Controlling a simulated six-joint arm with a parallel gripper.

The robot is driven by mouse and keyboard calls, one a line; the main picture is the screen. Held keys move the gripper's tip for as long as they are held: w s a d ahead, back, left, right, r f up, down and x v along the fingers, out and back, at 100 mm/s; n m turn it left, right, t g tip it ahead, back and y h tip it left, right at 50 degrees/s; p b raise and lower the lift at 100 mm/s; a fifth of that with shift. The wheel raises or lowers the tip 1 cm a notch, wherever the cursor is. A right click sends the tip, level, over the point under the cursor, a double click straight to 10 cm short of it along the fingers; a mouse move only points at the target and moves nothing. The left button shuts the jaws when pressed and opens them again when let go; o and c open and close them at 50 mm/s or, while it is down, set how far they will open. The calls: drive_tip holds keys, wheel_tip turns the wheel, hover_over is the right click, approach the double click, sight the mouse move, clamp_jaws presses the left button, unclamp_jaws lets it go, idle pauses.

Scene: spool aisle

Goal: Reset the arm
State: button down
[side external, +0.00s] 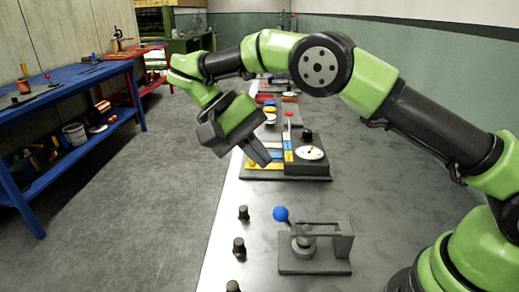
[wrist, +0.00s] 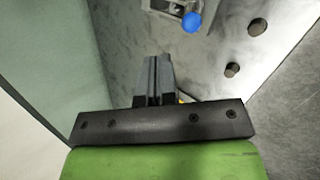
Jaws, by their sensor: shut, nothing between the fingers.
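My gripper (side external: 264,160) hangs from the green and black arm over the metal table, in front of a panel with a dial. Its two fingers point down and are together, with nothing held. In the wrist view my gripper (wrist: 155,62) also shows its fingers side by side and empty. The tabletop fills the space beyond them.
A grey press-like fixture (side external: 315,255) with a blue ball knob (side external: 281,213) stands on the table (side external: 225,215) near the front. Several dark pegs line the table's left edge. The dial panel (side external: 311,153) is close behind the fingers. A blue workbench (side external: 65,78) stands across the aisle.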

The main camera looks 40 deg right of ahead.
drive_tip(key=s+d+r+n+t+y, duration=0.2)
drive_tip(key=s+d+r+n+t, duration=0.3)
drive_tip(key=r, duration=0.6)
drive_tip(key=s+d+m+t+y, duration=0.1)
drive_tip(key=s+t+y, duration=0.3)
drive_tip(key=s+t, duration=0.5)
drive_tip(key=shift+s+m+y, duration=0.4)
drive_tip(key=shift+s+m, duration=0.5)
drive_tip(key=shift+s, duration=1)
